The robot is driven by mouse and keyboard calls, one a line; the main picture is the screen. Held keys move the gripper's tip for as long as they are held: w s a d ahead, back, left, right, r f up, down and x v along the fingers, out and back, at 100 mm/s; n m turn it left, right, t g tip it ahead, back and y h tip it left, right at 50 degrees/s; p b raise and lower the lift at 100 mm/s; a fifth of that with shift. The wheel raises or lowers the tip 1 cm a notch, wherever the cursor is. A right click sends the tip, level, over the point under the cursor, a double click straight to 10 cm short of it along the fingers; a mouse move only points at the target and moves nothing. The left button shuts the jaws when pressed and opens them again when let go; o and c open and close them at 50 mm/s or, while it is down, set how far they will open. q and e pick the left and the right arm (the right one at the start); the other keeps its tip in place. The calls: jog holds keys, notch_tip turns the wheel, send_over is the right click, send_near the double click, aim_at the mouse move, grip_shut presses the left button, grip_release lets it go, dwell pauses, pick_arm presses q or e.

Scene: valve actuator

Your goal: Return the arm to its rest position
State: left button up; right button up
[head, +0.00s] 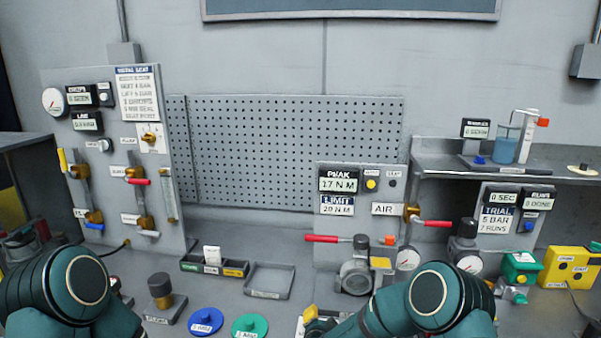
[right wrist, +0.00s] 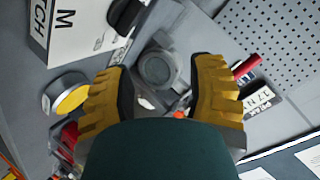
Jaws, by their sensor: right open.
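My right arm (head: 432,298) reaches in from the bottom of the head view, with its elbow bent. Only a small yellow part of my right gripper (head: 312,316) shows there, low over the bench front. In the right wrist view my right gripper (right wrist: 160,70) has its two yellow fingers wide apart, with nothing held between them. A round grey fitting (right wrist: 156,68) shows beyond the gap. My left arm (head: 75,287) is at the lower left of the head view; its gripper is not visible.
A valve unit with a red lever (head: 322,239) stands on the bench just beyond my right gripper. A blue disc (head: 206,321), a green disc (head: 250,326) and an empty grey tray (head: 270,281) lie left of it. A gauge (head: 408,258) and yellow box (head: 568,267) stand right.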

jog(key=s+d+f+n+g+y, duration=0.25)
jog(key=s+f, duration=0.35)
jog(key=s, duration=0.3)
jog(key=s+d+f+n+g+y, duration=0.2)
jog(key=s+f+n+g, duration=0.15)
jog(key=s+f, duration=0.45)
jog(key=s+d+n+g+y, duration=0.25)
jog(key=s+g, duration=0.45)
jog(key=s, duration=1.4)
jog(key=w+a+f+t+h+b, duration=0.1)
jog(key=w+f+b, duration=0.4)
jog(key=b, duration=0.5)
jog(key=shift+w+a+f+n+t, duration=0.2)
jog(key=shift+w+a+n+t, duration=0.15)
jog(key=shift+w+a+t, duration=0.5)
jog(key=shift+w+d, duration=0.1)
jog(key=shift+d, duration=0.05)
